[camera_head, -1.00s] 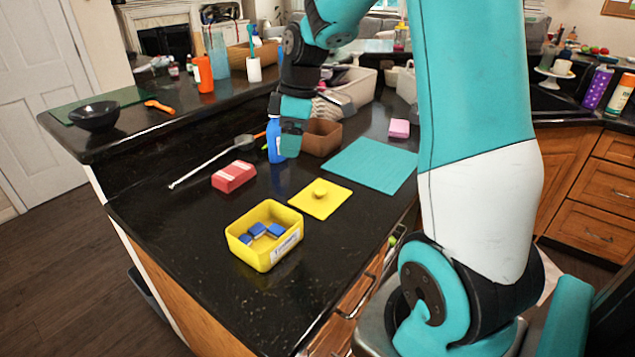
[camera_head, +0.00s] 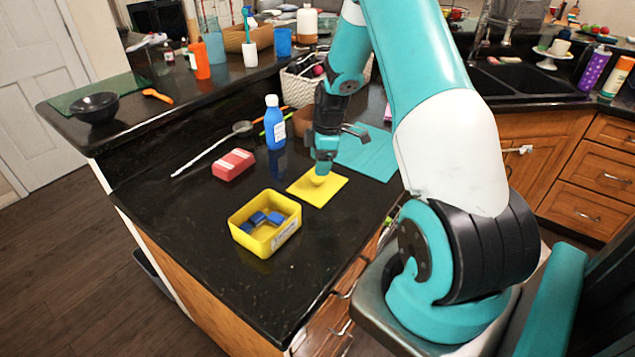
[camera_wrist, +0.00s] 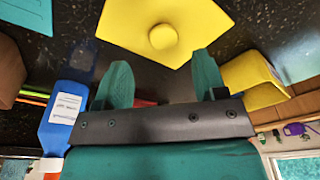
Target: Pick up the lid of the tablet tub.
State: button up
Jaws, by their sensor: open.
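The tablet tub's lid (camera_head: 325,193) is a flat yellow square with a round knob, lying on the black counter. In the wrist view the lid (camera_wrist: 130,22) is at the top, its knob (camera_wrist: 162,36) ahead of the fingers and between their lines. My gripper (camera_head: 323,168) is above the lid's far part, close over the knob; in the wrist view my gripper (camera_wrist: 163,75) is open with nothing between its fingers. The yellow tub (camera_head: 265,241) stands uncovered nearer the front, holding several blue tablets (camera_head: 266,219).
A blue bottle (camera_head: 274,124) and a red-pink block (camera_head: 233,164) stand left of my gripper. A teal mat (camera_head: 372,152) lies behind the lid to the right. A brown box (camera_wrist: 8,75) shows in the wrist view. The counter's front left is clear.

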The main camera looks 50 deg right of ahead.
aim_at(318, 178)
jog(key=f, duration=0.1)
jog(key=f+p, duration=0.2)
jog(key=f, duration=0.1)
jog(key=shift+s+a+f, duration=0.1)
jog(key=shift+a, duration=0.25)
jog(key=shift+f, duration=0.45)
jog(key=c, duration=1)
